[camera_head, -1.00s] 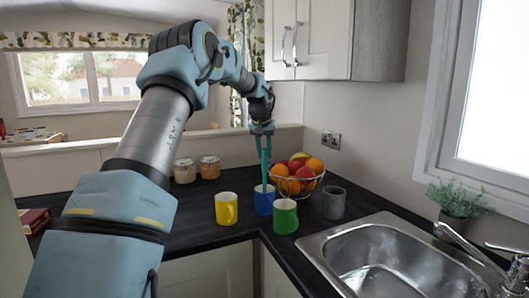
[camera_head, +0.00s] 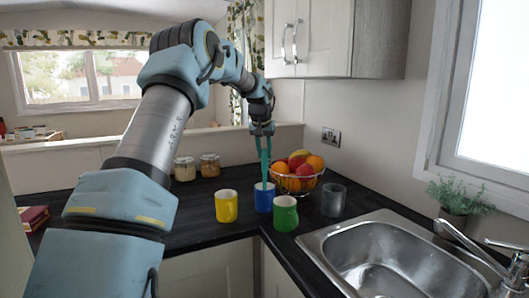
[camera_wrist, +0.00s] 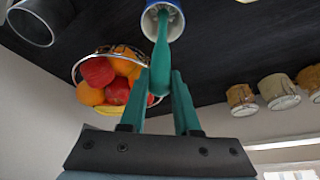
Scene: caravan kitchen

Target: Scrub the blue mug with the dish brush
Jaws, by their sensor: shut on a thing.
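The blue mug (camera_head: 264,202) stands upright on the dark worktop, between a yellow mug and a green mug. My gripper (camera_head: 263,138) is above it, shut on the teal dish brush (camera_head: 265,165), which points down to the mug. In the wrist view the brush (camera_wrist: 161,52) runs from between the fingers (camera_wrist: 165,95) into the mouth of the blue mug (camera_wrist: 176,6). The brush head is inside the mug; whether it touches the wall or the bottom is hidden.
The yellow mug (camera_head: 226,206) and green mug (camera_head: 285,214) stand close by. A wire fruit bowl (camera_head: 300,184) is just behind right, with a grey cup (camera_head: 333,200) beside it. Two jars (camera_head: 209,165) stand behind. The sink (camera_head: 385,255) lies front right, and a cupboard (camera_head: 335,38) hangs above.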

